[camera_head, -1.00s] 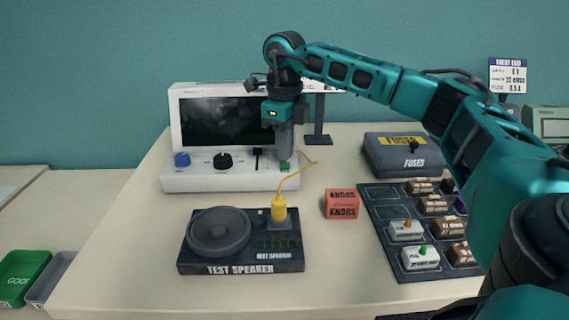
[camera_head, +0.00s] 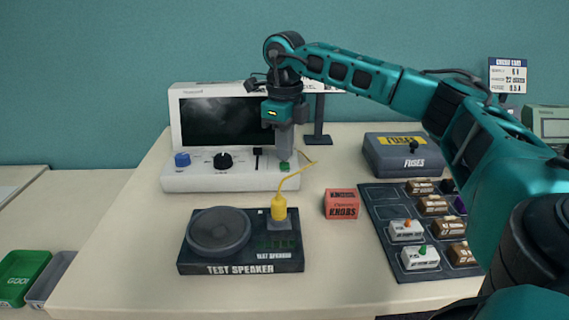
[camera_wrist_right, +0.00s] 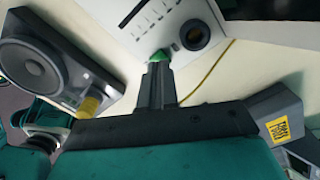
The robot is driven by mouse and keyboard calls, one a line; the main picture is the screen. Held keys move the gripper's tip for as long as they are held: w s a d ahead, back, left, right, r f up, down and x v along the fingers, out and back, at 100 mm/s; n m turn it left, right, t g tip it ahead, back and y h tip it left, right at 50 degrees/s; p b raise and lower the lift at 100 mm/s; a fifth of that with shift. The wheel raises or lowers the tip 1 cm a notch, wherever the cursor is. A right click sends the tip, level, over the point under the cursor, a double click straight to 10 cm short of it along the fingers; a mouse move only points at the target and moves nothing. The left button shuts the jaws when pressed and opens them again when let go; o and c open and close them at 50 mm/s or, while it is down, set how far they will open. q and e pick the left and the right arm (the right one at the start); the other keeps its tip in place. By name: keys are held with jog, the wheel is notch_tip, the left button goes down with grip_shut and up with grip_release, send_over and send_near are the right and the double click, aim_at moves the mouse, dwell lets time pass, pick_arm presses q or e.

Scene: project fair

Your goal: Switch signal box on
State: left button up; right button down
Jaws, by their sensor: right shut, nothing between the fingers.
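The signal box (camera_head: 228,181) is a white unit at the back of the table with a dark screen (camera_head: 213,121), a blue knob (camera_head: 182,160), a black knob (camera_head: 223,160), a black slider and a green button (camera_head: 284,167) at its front right. My right gripper (camera_head: 285,156) points down, shut and empty, with its fingertips right at the green button. In the right wrist view the shut fingers (camera_wrist_right: 157,70) end at the green button (camera_wrist_right: 159,56); whether they press it I cannot tell. My left gripper is not in view.
A test speaker (camera_head: 241,266) with a yellow plug (camera_head: 279,207) and cable stands in front of the box. A red knobs box (camera_head: 341,204), a fuses case (camera_head: 403,154) and a dark tray of modules (camera_head: 382,221) are on the right.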

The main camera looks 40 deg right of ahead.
aim_at(285, 164)
pick_arm(q)
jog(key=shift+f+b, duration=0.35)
jog(key=shift+b, duration=0.1)
pick_arm(e)
jog(key=shift+f, duration=0.9)
dwell(0.5)
jog(key=shift+r+p, duration=1.2)
jog(key=shift+r, duration=0.05)
notch_tip(285, 164, up, 2)
jog(key=shift+p, duration=0.95)
notch_tip(285, 164, up, 2)
jog(key=shift+p, duration=0.95)
pick_arm(q)
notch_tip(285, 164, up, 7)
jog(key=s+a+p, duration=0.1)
jog(key=p, duration=0.2)
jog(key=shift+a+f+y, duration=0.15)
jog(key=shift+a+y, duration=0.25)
pick_arm(e)
notch_tip(285, 164, up, 4)
jog(key=shift+f, duration=0.2)
